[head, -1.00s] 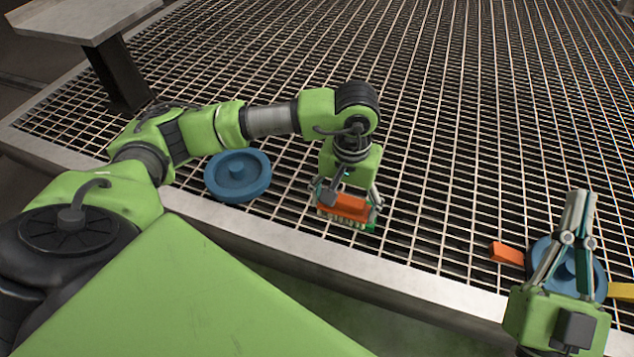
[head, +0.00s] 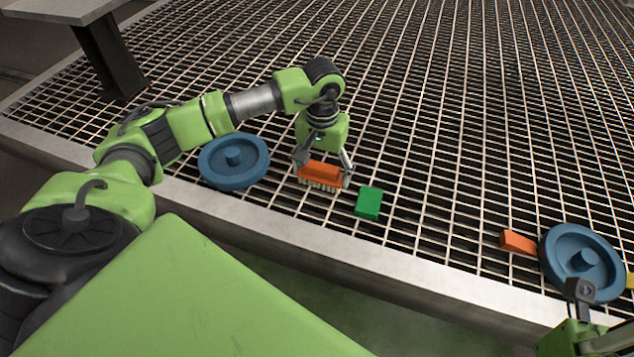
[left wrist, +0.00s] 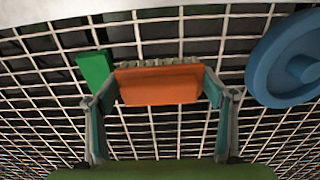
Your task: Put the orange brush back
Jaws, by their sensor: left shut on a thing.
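The orange brush (head: 321,175) with pale bristles is held between the fingers of my left gripper (head: 322,172), bristles down, over the grating. It also shows in the left wrist view (left wrist: 158,85), gripped at both ends. Whether its bristles touch the grating I cannot tell. The brush is between a blue wheel-like disc (head: 234,163) on its left and a green block (head: 369,202) on its right. Part of my right arm (head: 582,325) shows at the bottom right corner; its fingers cannot be made out clearly.
The metal grating (head: 450,130) is mostly clear beyond the brush. A smaller orange block (head: 517,242) lies beside a second blue disc (head: 580,262) at the right, with a yellow piece (head: 630,281) at the picture's edge. A pale frame edge (head: 330,248) runs along the near side.

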